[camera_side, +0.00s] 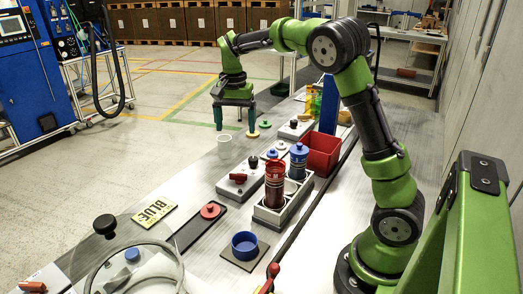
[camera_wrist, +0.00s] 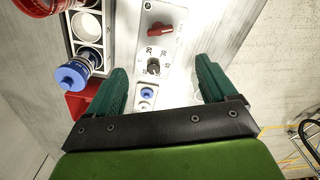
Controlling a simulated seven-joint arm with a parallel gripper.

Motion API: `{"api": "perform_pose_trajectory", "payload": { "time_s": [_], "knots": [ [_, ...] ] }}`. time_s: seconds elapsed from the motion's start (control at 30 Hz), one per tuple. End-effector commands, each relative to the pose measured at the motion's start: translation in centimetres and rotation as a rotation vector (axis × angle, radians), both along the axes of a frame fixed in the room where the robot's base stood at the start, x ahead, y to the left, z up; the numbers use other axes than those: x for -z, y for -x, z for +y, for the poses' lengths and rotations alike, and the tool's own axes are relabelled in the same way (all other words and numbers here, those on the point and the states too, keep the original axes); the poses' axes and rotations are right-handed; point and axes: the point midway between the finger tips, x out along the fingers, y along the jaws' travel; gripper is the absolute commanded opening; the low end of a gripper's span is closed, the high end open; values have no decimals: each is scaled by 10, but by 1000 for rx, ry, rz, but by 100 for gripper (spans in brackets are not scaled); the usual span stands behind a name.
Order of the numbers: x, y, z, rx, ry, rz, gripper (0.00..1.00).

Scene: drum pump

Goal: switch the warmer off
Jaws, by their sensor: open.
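A long white control box (camera_side: 229,188) stands mid-bench, and no label on it naming a warmer is legible. It carries a red switch knob (camera_side: 238,178) and a black dial (camera_side: 252,161). In the wrist view the red knob (camera_wrist: 160,30) lies at the top, slightly tilted across the panel, and the numbered dial (camera_wrist: 153,67) is below it. My gripper (camera_side: 235,122) is open and empty, pointing down above the bench, behind the box in the side view. In the wrist view its green fingers (camera_wrist: 160,66) appear either side of the dial, touching nothing.
A grey rack (camera_side: 268,216) holding a red can (camera_side: 275,183) stands right of the box, with a blue can (camera_side: 298,161) behind. A red bin (camera_side: 322,154) is further back.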

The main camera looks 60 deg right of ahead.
Motion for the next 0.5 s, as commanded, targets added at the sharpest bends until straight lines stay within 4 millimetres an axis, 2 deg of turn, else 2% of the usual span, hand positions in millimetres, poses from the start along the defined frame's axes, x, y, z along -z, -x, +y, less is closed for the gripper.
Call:
{"api": "perform_pose_trajectory", "payload": {
  "time_s": [0.5],
  "knots": [
    [107, 1, 0, -2, -1, 4, 85]
  ]
}}
